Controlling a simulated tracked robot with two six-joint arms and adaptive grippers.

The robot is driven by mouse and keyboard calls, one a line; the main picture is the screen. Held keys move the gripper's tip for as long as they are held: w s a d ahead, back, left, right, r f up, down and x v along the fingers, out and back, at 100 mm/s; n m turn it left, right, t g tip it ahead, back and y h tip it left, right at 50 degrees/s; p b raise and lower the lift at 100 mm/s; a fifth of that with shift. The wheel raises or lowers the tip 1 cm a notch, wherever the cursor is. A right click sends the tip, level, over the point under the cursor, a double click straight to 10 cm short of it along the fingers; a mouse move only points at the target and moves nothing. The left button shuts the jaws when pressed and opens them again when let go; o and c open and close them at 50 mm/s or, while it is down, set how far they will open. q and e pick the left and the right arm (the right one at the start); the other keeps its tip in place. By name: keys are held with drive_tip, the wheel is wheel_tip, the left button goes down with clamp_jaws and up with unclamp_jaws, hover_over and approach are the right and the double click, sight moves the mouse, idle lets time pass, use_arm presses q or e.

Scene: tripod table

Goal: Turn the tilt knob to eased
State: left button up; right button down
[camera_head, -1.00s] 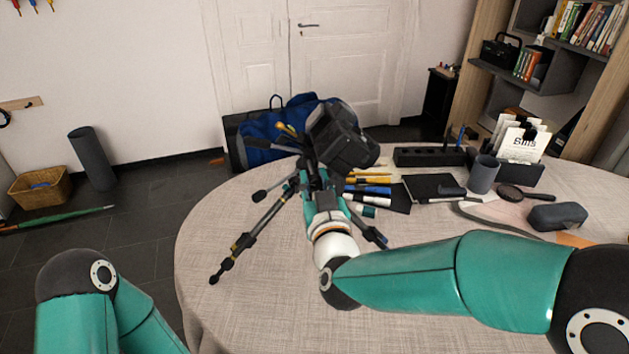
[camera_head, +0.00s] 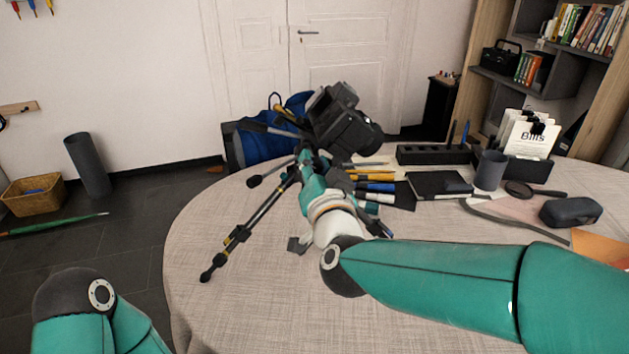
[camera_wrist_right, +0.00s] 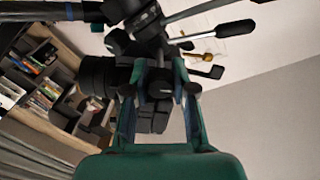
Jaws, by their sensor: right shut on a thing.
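A black camera (camera_head: 345,122) sits tilted on top of a tripod, whose dark leg (camera_head: 240,232) reaches left across the table. My right gripper (camera_head: 308,160) is at the tripod head just below the camera, partly hidden by my own wrist. In the right wrist view, the fingers of my right gripper (camera_wrist_right: 159,92) are closed on a dark round knob (camera_wrist_right: 160,86) at the tripod head. The camera's dark body (camera_wrist_right: 150,118) shows behind. Any marking on the knob is too small to read. My left gripper is out of view; only part of the left arm shows.
The round table (camera_head: 225,290) is clear at its front left. Pens (camera_head: 375,187), a dark notebook (camera_head: 435,185), a grey cup (camera_head: 490,170), a magnifier (camera_head: 520,189) and a dark case (camera_head: 570,212) lie right of the tripod. A blue bag (camera_head: 260,150) stands behind the table.

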drive_tip(key=m+b, duration=0.2)
drive_tip(key=m, duration=0.1)
drive_tip(key=m+b, duration=0.2)
drive_tip(key=shift+d+f+m+b, duration=0.1)
drive_tip(key=shift+f+m+b, duration=0.1)
drive_tip(key=shift+m+b, duration=0.2)
drive_tip(key=shift+r+m+b, duration=0.1)
drive_tip(key=shift+m+b, duration=1.3)
drive_tip(key=shift+m, duration=0.8)
drive_tip(key=c, duration=1.2)
unclamp_jaws()
drive_tip(key=shift+w+d, duration=0.1)
drive_tip(key=shift+r, duration=0.1)
